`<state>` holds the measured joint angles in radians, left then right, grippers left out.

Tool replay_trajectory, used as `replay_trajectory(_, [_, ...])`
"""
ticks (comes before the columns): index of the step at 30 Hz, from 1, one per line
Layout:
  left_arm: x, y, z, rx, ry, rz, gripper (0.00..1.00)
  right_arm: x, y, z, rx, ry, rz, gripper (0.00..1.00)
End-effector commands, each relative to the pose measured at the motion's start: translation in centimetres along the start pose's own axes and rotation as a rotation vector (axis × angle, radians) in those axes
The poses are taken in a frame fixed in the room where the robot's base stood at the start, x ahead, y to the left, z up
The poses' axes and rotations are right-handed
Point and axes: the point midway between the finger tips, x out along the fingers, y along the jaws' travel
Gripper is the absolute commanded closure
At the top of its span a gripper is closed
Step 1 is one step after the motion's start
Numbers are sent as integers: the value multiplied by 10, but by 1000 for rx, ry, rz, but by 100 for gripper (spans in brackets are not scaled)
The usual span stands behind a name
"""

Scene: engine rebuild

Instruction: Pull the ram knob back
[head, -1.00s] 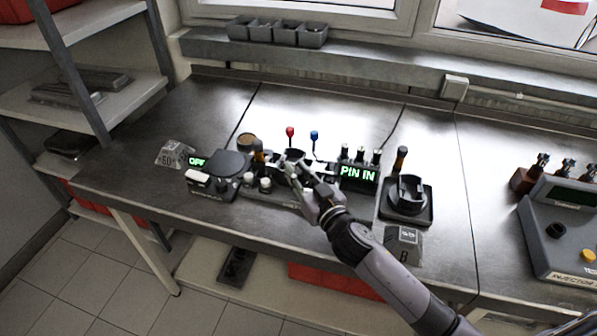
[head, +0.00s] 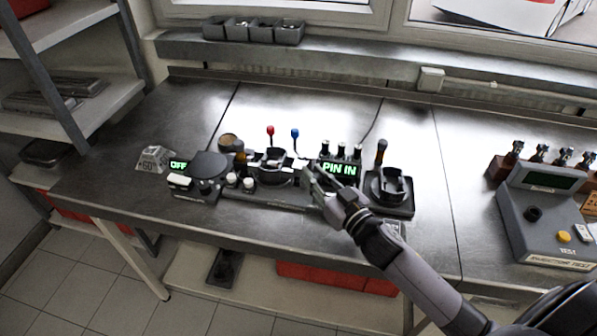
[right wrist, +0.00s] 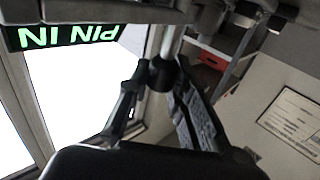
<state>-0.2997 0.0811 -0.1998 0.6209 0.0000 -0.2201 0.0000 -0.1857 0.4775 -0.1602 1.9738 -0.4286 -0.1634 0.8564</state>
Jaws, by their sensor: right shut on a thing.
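The ram knob (right wrist: 162,74) is a dark knob on the end of a steel rod, between my fingers in the right wrist view. My right gripper (right wrist: 160,95) is shut on it. In the head view my right gripper (head: 311,180) is at the right part of the bench fixture (head: 262,190), just in front of the lit "PIN IN" display (head: 339,169), and hides the knob there. A dark round holder (head: 272,172) is in the fixture to the left of my gripper. My left gripper is not in view.
A heater-like plate (head: 208,165) with an "OFF" display stands at the left. Red (head: 270,131) and blue (head: 295,134) knobbed levers stand behind the fixture. A dark stand (head: 389,191) is at the right, near my forearm. A grey tester (head: 545,215) stands further right.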

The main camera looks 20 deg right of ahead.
Motion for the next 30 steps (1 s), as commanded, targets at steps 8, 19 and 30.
replay_trajectory(8, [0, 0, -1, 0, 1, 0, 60, -2, 4, 2, -6, -5, 7, 100])
replay_trajectory(19, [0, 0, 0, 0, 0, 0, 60, -2, 3, 1, -4, -3, 5, 60])
replay_trajectory(30, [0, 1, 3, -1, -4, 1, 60, -7, 2, 1, -2, -3, 3, 60])
